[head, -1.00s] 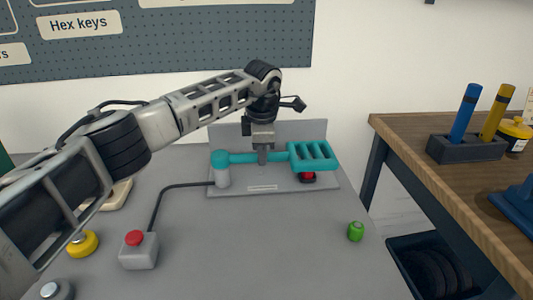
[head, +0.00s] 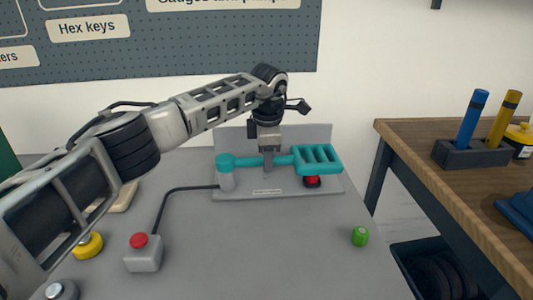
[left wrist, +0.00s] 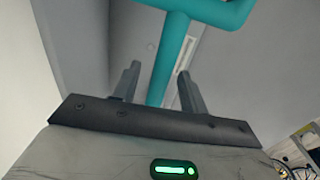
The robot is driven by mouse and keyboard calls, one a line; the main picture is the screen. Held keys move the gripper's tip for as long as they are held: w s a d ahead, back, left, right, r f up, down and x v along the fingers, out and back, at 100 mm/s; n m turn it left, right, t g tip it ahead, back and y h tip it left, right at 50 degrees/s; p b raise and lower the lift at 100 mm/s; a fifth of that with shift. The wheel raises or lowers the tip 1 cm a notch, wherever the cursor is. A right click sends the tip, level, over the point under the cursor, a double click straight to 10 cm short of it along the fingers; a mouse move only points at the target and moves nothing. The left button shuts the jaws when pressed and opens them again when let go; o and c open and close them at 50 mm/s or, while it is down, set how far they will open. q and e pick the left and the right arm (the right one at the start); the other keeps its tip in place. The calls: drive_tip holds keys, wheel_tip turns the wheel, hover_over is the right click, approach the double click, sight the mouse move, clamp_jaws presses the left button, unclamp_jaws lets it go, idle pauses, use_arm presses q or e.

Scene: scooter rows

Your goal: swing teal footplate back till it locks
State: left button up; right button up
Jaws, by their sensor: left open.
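The teal footplate (head: 317,158) is a slotted plate on the right end of a teal bar. The bar's left end sits on a grey post (head: 227,181) on a grey base with an upright back panel (head: 318,132). My left gripper (head: 268,168) points down at the middle of the bar. In the left wrist view the teal bar (left wrist: 172,55) runs between the two parted fingers of the gripper (left wrist: 158,72). I cannot tell whether either finger touches it. A red part (head: 312,180) shows just below the footplate's front edge. My right gripper is not in view.
A grey box with a red button (head: 143,258) is cabled to the base. A yellow button (head: 88,245) and a green piece (head: 360,236) stand on the grey table. A wooden bench (head: 420,150) with blue and yellow handles is at right. The table's front middle is clear.

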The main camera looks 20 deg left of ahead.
use_arm(q)
wheel_tip(320, 180, up, 16)
drive_tip(key=s+d, duration=0.1)
drive_tip(key=s, duration=0.1)
drive_tip(key=shift+s+f, duration=0.15)
drive_tip(key=shift+s, duration=0.25)
drive_tip(key=shift+d, duration=0.1)
